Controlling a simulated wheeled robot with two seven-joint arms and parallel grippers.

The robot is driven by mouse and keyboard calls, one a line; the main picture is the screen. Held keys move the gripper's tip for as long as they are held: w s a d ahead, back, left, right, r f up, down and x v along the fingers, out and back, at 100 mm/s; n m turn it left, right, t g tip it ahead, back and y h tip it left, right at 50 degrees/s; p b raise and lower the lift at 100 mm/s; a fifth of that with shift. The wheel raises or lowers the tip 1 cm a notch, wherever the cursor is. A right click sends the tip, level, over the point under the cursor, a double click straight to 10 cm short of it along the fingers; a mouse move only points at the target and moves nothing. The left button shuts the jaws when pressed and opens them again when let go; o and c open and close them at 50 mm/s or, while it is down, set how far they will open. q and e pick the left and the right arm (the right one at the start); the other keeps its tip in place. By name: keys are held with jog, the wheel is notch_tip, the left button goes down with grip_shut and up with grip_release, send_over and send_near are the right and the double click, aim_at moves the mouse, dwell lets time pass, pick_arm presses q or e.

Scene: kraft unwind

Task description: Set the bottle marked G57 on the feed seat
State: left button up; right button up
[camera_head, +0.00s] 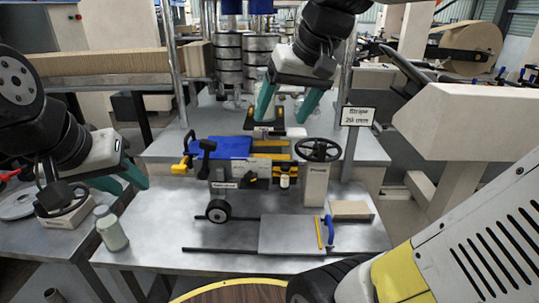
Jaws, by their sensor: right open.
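A pale grey-green bottle (111,229) stands at the left edge of the metal table; I cannot read a mark on it. My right gripper (286,108) is at the back middle, its teal fingers pointing down and spread apart. They are over or beside a small black stand with yellow edges (264,127), whose label is too small to read. I cannot tell whether this is the feed seat or whether anything stands between the fingers. My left gripper (132,184) hangs at the left, above and to the right of the bottle; its finger gap is unclear.
A blue and yellow machine (220,150) with a black handwheel (318,149) stands mid-table. A sign (358,116) rises at its right. A flat grey plate (290,235) and a cardboard-coloured block (350,209) lie in front.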

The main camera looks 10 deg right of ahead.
jog(key=s+a+f+t, duration=0.1)
jog(key=s+a+f, duration=0.1)
jog(key=s+f, duration=0.4)
jog(key=shift+s+f, duration=0.2)
jog(key=shift+f, duration=0.75)
